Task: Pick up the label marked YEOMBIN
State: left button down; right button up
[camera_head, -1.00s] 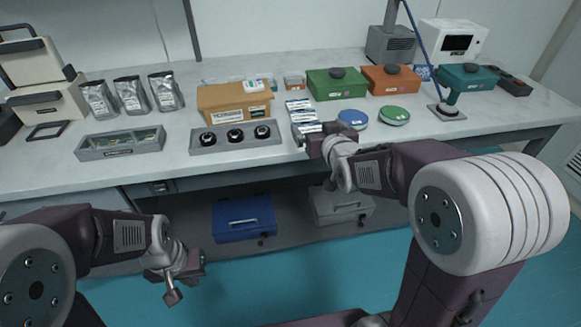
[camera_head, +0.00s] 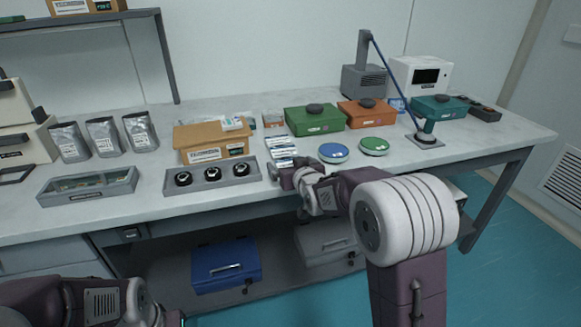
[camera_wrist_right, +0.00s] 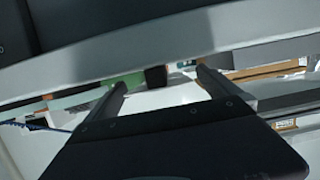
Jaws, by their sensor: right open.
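Several small white-and-blue labels (camera_head: 283,152) lie in a column on the table, between the cardboard box and the blue disc. Their print is too small to read, so I cannot tell which one says YEOMBIN. My right gripper (camera_head: 279,173) is at the front end of this column, close to the nearest label, which it partly hides. In the right wrist view its two fingers (camera_wrist_right: 162,84) are spread apart with nothing visible between them. Of my left arm only links show at the bottom left; its fingers are out of the frame.
A grey tray with black round knobs (camera_head: 212,180) stands just left of the labels. The blue disc (camera_head: 333,153), green disc (camera_head: 374,146) and green box (camera_head: 314,120) are to the right and behind. The cardboard box (camera_head: 211,141) is at left. The front right tabletop is clear.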

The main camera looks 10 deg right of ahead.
jog(key=shift+w+f, duration=0.15)
jog(key=shift+w, duration=0.2)
jog(key=shift+s, duration=0.1)
jog(key=c, duration=1.4)
jog(key=shift+o, duration=0.2)
